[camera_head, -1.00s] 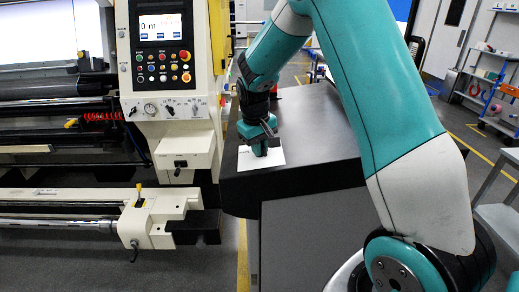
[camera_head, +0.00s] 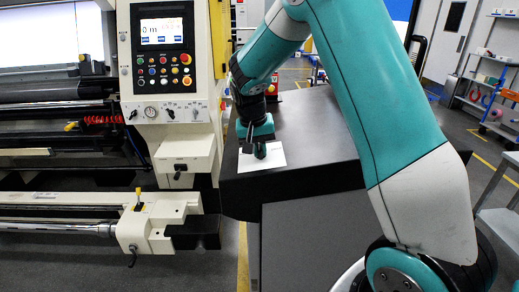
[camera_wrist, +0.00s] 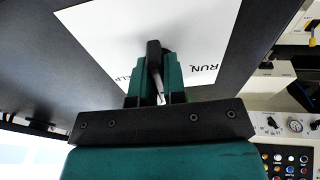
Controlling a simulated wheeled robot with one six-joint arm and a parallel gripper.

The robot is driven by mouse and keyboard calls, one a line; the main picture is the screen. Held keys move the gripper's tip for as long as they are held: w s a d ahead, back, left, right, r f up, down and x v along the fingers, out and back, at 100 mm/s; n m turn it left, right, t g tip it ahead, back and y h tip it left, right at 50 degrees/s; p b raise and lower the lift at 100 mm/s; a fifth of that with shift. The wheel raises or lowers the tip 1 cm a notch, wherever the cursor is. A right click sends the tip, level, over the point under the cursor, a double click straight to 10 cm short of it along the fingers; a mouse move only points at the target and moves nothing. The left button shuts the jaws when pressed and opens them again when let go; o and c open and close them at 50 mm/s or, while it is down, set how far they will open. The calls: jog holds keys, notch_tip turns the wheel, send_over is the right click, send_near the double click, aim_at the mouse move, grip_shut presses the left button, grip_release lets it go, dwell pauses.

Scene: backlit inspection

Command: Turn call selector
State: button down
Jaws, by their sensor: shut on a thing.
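The call selector shows in the wrist view as a black upright handle (camera_wrist: 154,56) over a white plate (camera_wrist: 105,30) printed with "RUN" and a partly hidden word ending in "LP". My gripper (camera_wrist: 155,85) has its two green fingers shut on the handle, one on each side. In the head view my gripper (camera_head: 260,149) points down at the white plate (camera_head: 274,160) on the dark console top. There the selector is mostly hidden behind the fingers. The selector's base is hidden by the gripper in the wrist view.
The dark console (camera_head: 310,130) has bare top to the right of the plate. A cream machine panel (camera_head: 166,75) with a screen, buttons and small knobs stands close on the left. A shelf rack (camera_head: 490,90) is at the far right.

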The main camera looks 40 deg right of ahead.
jog(key=shift+w+r, duration=0.1)
jog(key=c, duration=1.2)
grip_release()
jog(key=b+v, duration=0.1)
jog(key=v, duration=1.6)
jog(key=shift+a+r, duration=0.15)
jog(key=s+a+f+n+y, duration=0.2)
jog(key=s+a+n, duration=0.2)
jog(key=s, duration=0.5)
jog(key=s+a+f+n+y, duration=0.2)
jog(key=s+a+n, duration=0.3)
jog(key=s+a, duration=0.4)
jog(key=s+a+f+n+y, duration=0.2)
jog(key=s+a+f+n, duration=0.1)
jog(key=s+a, duration=0.4)
jog(key=shift+s+f+n+y, duration=0.15)
jog(key=shift+s+n, duration=0.3)
jog(key=shift+s, duration=0.35)
jog(key=shift+s+f+n+y, duration=0.15)
jog(key=shift+s+n, duration=0.3)
jog(key=shift+s, duration=0.35)
